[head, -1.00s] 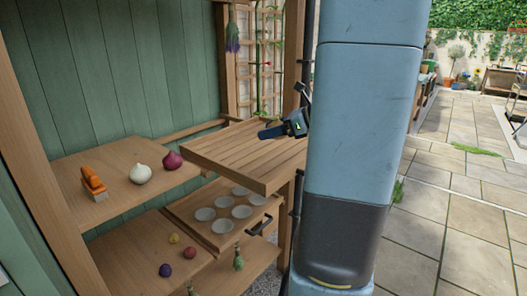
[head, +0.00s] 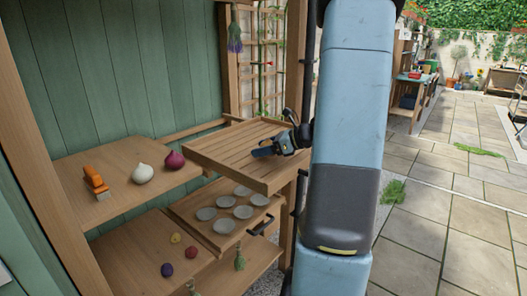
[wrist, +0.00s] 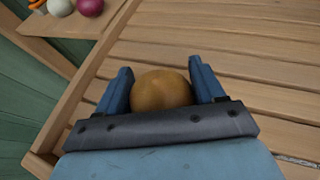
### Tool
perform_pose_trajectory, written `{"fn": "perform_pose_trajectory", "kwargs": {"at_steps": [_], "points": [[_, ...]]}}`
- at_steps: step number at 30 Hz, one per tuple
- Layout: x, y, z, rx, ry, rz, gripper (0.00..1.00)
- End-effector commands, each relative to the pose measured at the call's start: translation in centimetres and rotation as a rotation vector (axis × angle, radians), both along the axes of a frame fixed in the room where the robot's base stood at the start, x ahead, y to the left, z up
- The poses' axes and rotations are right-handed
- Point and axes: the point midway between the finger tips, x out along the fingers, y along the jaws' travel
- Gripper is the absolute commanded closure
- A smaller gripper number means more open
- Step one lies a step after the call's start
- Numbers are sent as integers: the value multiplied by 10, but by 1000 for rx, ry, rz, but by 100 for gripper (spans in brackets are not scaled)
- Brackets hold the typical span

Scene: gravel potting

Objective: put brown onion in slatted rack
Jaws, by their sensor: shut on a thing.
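The brown onion (wrist: 162,90) sits between the two blue fingers of my gripper (wrist: 163,84) in the wrist view. My gripper is shut on it. In the head view my gripper (head: 268,151) is over the slatted rack (head: 225,150), near its right side, and the onion is hidden there. The slatted rack (wrist: 225,45) fills most of the wrist view below the onion. I cannot tell whether the onion touches the slats.
A white onion (head: 142,173), a red onion (head: 175,160) and an orange object (head: 95,182) stand on the shelf left of the rack. Below is a tray (head: 213,237) with several round cups. Small round items lie on the lower shelf. The rack's slats look bare.

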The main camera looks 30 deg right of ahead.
Motion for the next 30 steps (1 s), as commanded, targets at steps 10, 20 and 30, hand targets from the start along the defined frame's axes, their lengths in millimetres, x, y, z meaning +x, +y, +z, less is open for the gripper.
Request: {"fn": "perform_pose_trajectory", "kwargs": {"at_steps": [10,20,30], "points": [[0,0,-10,-1,-1,0,65],[0,0,-12,-1,-1,0,11],[0,0,-10,-1,-1,1,6]]}}
